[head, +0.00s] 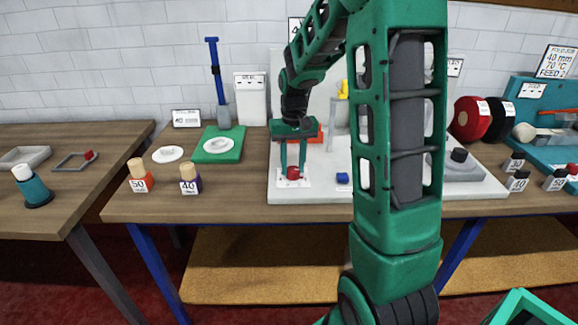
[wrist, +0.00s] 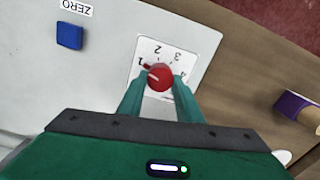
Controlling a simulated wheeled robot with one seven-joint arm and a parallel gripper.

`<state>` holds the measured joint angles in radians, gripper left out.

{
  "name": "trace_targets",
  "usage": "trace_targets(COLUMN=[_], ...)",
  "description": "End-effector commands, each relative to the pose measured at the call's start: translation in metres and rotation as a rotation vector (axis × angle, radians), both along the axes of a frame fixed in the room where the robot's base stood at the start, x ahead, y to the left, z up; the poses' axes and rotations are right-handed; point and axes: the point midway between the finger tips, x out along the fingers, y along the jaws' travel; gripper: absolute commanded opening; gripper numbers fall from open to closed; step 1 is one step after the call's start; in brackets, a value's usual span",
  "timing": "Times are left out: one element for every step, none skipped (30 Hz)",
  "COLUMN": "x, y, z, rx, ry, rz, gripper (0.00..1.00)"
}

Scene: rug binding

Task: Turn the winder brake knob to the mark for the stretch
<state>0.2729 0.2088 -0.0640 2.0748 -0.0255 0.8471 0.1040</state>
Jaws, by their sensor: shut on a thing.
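The red winder brake knob (head: 293,172) sits on a white dial plate at the front left of the pale machine base. The wrist view shows the knob (wrist: 160,76) with the dial numbers 1, 2, 3 and 4 around it. Its pointer appears to face 1. My gripper (head: 292,170) reaches down from above with one finger on each side of the knob, shut on it. In the wrist view my gripper's fingers (wrist: 159,83) hide part of the lower dial.
A blue button (head: 342,178), by a ZERO label, lies right of the dial. Spools marked 50 (head: 139,178) and 40 (head: 189,180) stand on the wooden table to the left.

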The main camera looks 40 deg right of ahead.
Motion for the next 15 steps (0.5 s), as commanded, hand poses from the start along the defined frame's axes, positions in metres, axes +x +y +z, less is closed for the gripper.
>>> trace_targets(x=[0.0064,0.0064,0.0064,0.0064,0.0061,0.0054,0.0049,0.0044,0.0038,0.0035,0.0031,0.0028,0.0025,0.0023,0.0021], y=[0.0039,0.0039,0.0039,0.0039,0.0039,0.0036,0.0032,0.0028,0.0024,0.0023,0.0021,0.0018,0.0016,0.0015,0.0013], z=[0.0029,0.0029,0.0029,0.0029,0.0028,0.0026,0.0023,0.0021,0.0019,0.0017,0.0015,0.0014,0.0013,0.0013,0.0019], rx=[0.001,0.001,0.001,0.001,0.001,0.001,0.001,0.000,0.001,0.000,0.001,0.000,0.000,0.001,0.001], ry=[-0.016,-0.016,-0.016,-0.016,-0.015,-0.013,-0.012,-0.011,-0.010,-0.009,-0.008,-0.007,-0.007,-0.006,-0.006], rz=[0.013,0.013,0.013,0.013,0.013,0.011,0.010,0.009,0.008,0.007,0.006,0.006,0.005,0.004,0.004], gripper=[0.09,0.09,0.09,0.36,0.44,0.50,0.50,0.50,0.50,0.50,0.50,0.50,0.50,0.50,0.50])
